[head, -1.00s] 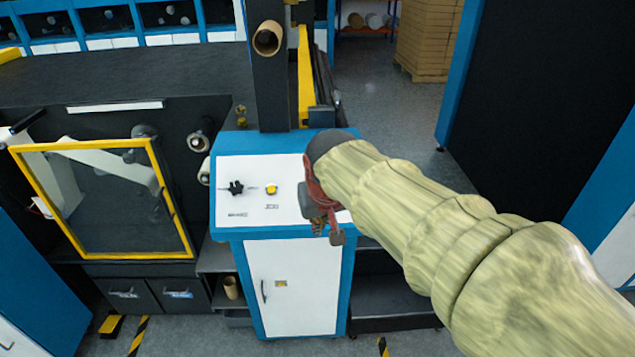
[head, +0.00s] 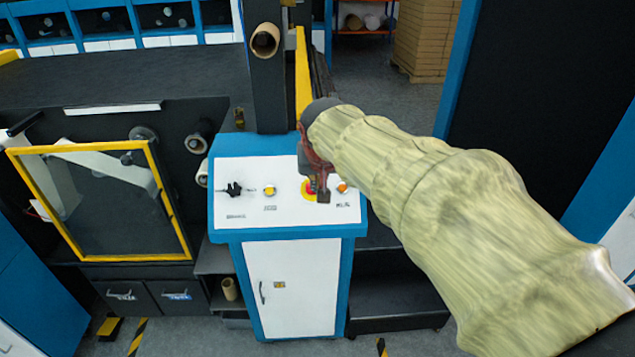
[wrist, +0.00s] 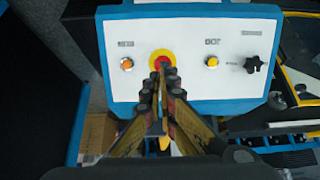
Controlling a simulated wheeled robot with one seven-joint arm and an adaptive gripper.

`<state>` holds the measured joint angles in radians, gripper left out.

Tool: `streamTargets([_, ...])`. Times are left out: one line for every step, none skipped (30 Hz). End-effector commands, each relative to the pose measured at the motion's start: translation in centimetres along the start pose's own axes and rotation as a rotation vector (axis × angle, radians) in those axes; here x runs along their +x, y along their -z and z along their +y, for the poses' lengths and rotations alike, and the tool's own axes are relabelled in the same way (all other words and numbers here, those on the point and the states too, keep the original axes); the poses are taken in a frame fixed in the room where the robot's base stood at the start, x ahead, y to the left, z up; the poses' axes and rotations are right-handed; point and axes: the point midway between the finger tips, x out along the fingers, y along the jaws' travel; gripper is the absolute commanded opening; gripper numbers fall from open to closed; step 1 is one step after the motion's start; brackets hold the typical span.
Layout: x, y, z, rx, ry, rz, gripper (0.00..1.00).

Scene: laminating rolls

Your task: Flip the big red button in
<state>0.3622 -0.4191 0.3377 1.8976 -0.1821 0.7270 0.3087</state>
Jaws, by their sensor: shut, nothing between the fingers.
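The big red button (wrist: 161,58) sits on a yellow round base on the white top of the control cabinet. In the head view the red button (head: 308,187) shows partly, with my gripper (head: 322,196) in front of it. In the wrist view my gripper (wrist: 161,72) is shut and empty, its fingertips overlapping the lower edge of the button. I cannot tell whether the tips touch it.
The white panel (head: 240,211) also carries a black star knob (head: 234,189), a yellow button (head: 269,190) and an orange button (head: 342,187). A dark post (head: 266,80) stands behind the panel. A yellow-framed window (head: 100,205) is on the left.

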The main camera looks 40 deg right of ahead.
Motion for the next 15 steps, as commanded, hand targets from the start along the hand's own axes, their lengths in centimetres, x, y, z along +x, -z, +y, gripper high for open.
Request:
streamTargets([1.2,-0.2,0.0,0.0,-0.001,-0.004,0.0])
streamTargets([1.7,-0.2,0.0,0.0,-0.001,-0.005,0.0])
streamTargets([2.5,-0.1,0.0,0.0,-0.001,-0.004,0.0])
streamTargets([3.1,-0.2,0.1,0.0,-0.001,-0.004,0.0])
streamTargets([3.7,-0.2,0.1,0.0,-0.002,-0.005,0.0])
streamTargets([4.5,-0.2,0.1,0.0,-0.001,-0.004,0.0])
streamTargets([5.1,-0.2,0.1,0.0,-0.002,-0.004,0.0])
streamTargets([5.7,-0.2,0.1,0.0,-0.002,-0.004,0.0])
streamTargets([6.5,-0.2,0.1,0.0,-0.001,-0.004,0.0])
streamTargets([7.1,-0.2,0.1,0.001,-0.001,-0.004,0.0])
streamTargets([7.6,-0.1,0.1,0.001,-0.001,-0.003,0.0])
streamTargets([8.3,-0.2,0.1,0.001,-0.001,-0.004,0.0])
streamTargets([8.8,-0.1,0.1,0.001,-0.001,-0.004,0.0])
streamTargets([9.2,0.1,0.0,0.001,-0.001,-0.004,0.0])
streamTargets([9.8,0.2,0.0,0.0,-0.001,-0.003,0.0])
